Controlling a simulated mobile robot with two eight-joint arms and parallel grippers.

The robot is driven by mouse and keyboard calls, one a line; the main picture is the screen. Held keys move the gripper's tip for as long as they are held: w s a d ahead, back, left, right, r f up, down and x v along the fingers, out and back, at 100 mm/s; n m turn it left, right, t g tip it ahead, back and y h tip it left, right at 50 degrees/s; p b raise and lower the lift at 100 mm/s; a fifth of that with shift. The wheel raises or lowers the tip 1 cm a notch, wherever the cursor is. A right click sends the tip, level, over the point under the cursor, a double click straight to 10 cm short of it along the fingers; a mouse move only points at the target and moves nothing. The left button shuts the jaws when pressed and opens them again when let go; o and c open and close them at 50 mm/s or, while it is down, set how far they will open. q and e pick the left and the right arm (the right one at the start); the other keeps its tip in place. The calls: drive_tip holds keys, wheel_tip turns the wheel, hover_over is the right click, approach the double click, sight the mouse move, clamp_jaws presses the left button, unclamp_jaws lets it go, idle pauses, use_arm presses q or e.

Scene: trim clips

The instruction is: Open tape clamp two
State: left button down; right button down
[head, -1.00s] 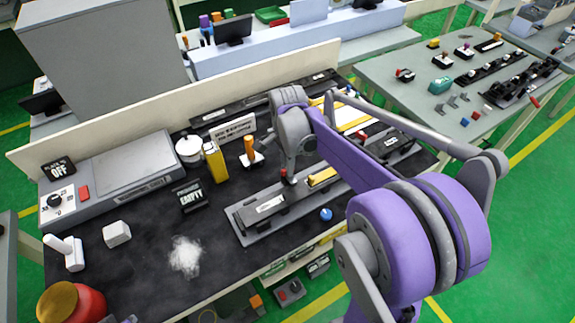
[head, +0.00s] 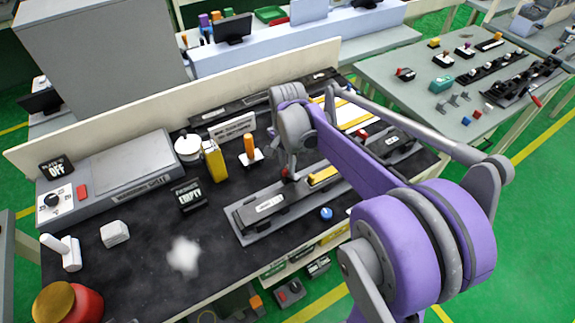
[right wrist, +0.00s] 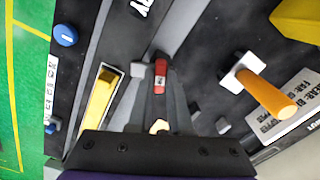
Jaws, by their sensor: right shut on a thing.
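My right gripper (head: 287,171) is low over the long grey fixture (head: 243,232) on the dark bench. It is shut on a small red clamp handle (head: 285,174). In the right wrist view the red handle (right wrist: 161,78) has a pale label too small to read. It sits at the tips of the narrow dark fingers (right wrist: 160,92). A yellow strip (right wrist: 101,97) lies in the fixture beside it, and also shows in the head view (head: 323,175). The rest of the clamp is hidden by my gripper. My left gripper is out of view.
An orange-handled tool (head: 249,150) and a yellow block (head: 214,161) stand left of my gripper. Bare dark bench lies around the pale puff.

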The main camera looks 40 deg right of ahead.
drive_tip(key=n, duration=0.5)
drive_tip(key=shift+n+b, duration=0.3)
drive_tip(key=shift+b, duration=0.05)
drive_tip(key=shift+n, duration=2.1)
drive_tip(key=c, duration=0.8)
unclamp_jaws()
drive_tip(key=shift+c, duration=0.2)
wheel_tip(320, 180, up, 11)
drive_tip(key=shift+f, duration=0.1)
